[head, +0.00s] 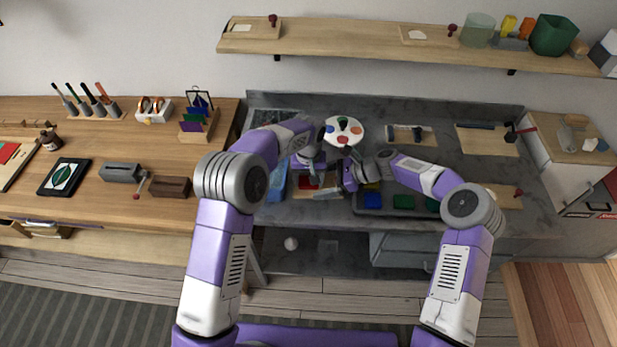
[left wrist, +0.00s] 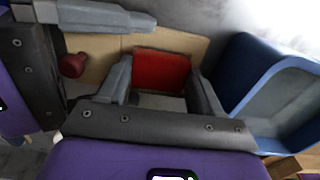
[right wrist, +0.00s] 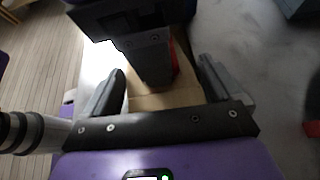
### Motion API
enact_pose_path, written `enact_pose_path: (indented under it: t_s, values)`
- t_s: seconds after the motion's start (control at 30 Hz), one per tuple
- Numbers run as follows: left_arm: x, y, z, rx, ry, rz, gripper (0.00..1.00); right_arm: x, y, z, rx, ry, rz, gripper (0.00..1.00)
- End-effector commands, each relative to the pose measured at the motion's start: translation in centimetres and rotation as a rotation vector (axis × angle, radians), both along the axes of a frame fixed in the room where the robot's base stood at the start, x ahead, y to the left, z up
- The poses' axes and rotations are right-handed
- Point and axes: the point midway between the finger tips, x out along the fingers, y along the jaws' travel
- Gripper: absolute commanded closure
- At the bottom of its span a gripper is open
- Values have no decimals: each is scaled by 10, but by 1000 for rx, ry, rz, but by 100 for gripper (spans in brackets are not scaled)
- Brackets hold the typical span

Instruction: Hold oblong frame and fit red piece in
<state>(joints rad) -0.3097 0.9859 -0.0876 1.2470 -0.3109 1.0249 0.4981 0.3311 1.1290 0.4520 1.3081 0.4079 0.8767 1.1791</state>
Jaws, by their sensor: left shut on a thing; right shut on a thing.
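The oblong frame is a pale wooden board (head: 330,193) with a dark red knob (left wrist: 73,65); it lies on the grey counter. In the head view the red piece (head: 309,182) is partly hidden by my left gripper. I cannot tell whether it is seated in the frame.
A blue bin (left wrist: 240,70) stands close beside my left gripper. A dark tray with blue, green and other pieces (head: 403,202) is right of my right gripper. A round white palette (head: 343,131) lies behind. The two grippers are very close together.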

Motion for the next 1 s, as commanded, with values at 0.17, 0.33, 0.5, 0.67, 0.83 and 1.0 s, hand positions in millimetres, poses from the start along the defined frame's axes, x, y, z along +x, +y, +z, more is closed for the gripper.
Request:
enact_pose_path:
  t_s: [0.17, 0.33, 0.5, 0.67, 0.83, 1.0]
  values:
    - [0, 0, -3, 0, 0, 0, 68, 0, 0, 0, 0, 0, 0, 25]
    - [0, 0, -3, 0, 0, 0, 68, 0, 0, 0, 0, 0, 0, 25]
    - [0, 0, -3, 0, 0, 0, 13, 0, 0, 0, 0, 0, 0, 25]
    - [0, 0, -3, 0, 0, 0, 5, 0, 0, 0, 0, 0, 0, 25]
    - [0, 0, -2, 0, 0, 0, 5, 0, 0, 0, 0, 0, 0, 25]
    - [0, 0, 5, -1, -2, 0, 5, 0, 0, 0, 0, 0, 0, 25]
